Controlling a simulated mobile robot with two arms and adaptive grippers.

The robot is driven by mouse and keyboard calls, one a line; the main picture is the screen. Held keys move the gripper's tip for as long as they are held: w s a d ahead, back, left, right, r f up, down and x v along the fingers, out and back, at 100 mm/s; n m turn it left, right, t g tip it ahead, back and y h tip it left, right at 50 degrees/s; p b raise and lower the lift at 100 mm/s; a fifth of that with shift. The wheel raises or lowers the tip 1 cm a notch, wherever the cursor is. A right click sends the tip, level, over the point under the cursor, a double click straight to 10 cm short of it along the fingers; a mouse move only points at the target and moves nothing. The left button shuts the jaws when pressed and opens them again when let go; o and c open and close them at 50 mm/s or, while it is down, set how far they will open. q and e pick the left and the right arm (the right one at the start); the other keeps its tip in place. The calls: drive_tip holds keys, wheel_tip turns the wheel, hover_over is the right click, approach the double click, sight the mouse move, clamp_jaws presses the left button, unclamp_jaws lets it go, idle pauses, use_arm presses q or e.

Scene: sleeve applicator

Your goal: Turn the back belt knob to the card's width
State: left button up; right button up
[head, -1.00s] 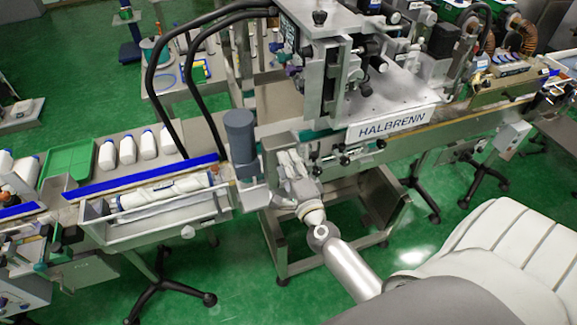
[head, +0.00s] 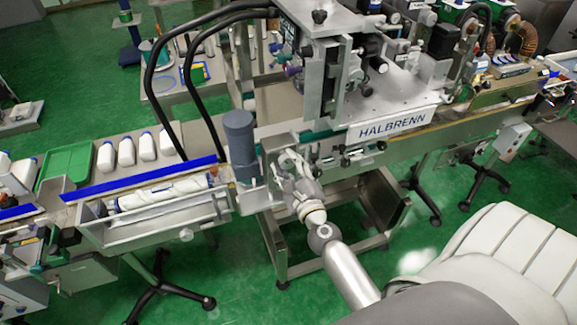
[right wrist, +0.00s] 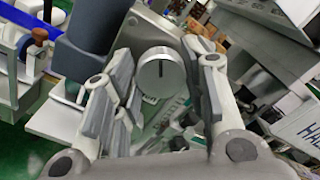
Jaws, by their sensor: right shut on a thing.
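A round silver knob (right wrist: 160,72) with a dark pointer line shows in the right wrist view, between the fingers of my right gripper (right wrist: 158,95). Its line points nearly straight up in that view. My right gripper, also in the head view (head: 291,160), is shut on the knob at the front of the machine, just right of the grey cylinder. In the head view the gripper hides the knob. I cannot make out a card with a width on it. My left gripper is not in view.
The grey upright cylinder (head: 240,144) stands close left of my right gripper. The HALBRENN labelling head (head: 394,124) is above and to the right. White bottles (head: 126,152) and a green tray (head: 67,162) are at left. The steel stand (head: 330,236) is below.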

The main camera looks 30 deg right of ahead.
drive_tip(key=shift+f, duration=0.1)
idle(0.3)
drive_tip(key=o, duration=1)
drive_tip(key=shift+s, duration=0.15)
drive_tip(key=v, duration=1.1)
drive_tip(key=shift+s+a, duration=0.2)
drive_tip(key=shift+s, duration=0.2)
